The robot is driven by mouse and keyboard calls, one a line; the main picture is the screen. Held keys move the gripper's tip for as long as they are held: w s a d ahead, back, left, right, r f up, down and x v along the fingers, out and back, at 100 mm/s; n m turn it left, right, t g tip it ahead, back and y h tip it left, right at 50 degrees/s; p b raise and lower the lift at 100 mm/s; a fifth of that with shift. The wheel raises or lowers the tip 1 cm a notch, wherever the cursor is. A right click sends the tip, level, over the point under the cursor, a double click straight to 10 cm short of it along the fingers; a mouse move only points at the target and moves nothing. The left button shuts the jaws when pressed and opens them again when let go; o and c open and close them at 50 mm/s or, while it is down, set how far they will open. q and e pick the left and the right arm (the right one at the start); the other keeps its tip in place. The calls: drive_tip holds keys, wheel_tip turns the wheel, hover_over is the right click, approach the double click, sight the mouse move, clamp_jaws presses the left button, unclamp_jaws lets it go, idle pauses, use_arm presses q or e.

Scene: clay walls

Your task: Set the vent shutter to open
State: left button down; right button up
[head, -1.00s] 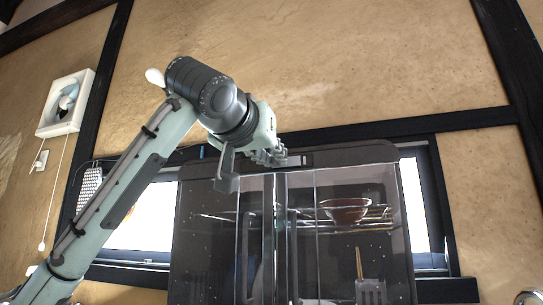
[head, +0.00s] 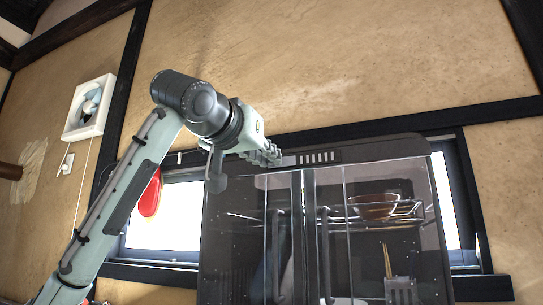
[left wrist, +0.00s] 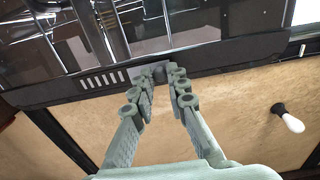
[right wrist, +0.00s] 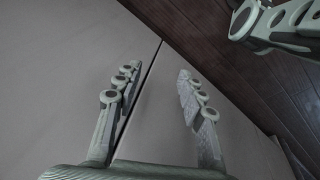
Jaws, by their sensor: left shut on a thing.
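The vent shutter is a narrow strip along the top edge of a dark glass-fronted cabinet (head: 375,150). Its row of pale slots (head: 318,157) is uncovered, and the grey slide plate (head: 289,160) sits to the left of them. The left wrist view shows the slots (left wrist: 103,80) to the left of the fingers. My left gripper (head: 270,158) is shut on the shutter's small dark knob (left wrist: 159,70), which the fingers partly hide. My right gripper (right wrist: 155,85) is open and empty in the right wrist view, over a plain grey surface.
A white fan box (head: 89,107) with a pull cord hangs on the clay wall at left. A red oval thing (head: 150,194) shows in front of the left window. A bowl (head: 374,206) stands on a rack behind the glass. Wall above the cabinet is clear.

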use_arm(q)
drive_tip(key=c, duration=1.5)
unclamp_jaws()
drive_tip(key=shift+w+a, duration=0.15)
drive_tip(key=shift+a, duration=0.15)
drive_tip(key=v, duration=1.2)
use_arm(e)
drive_tip(key=shift+w, duration=0.15)
use_arm(q)
drive_tip(key=shift+d, duration=0.1)
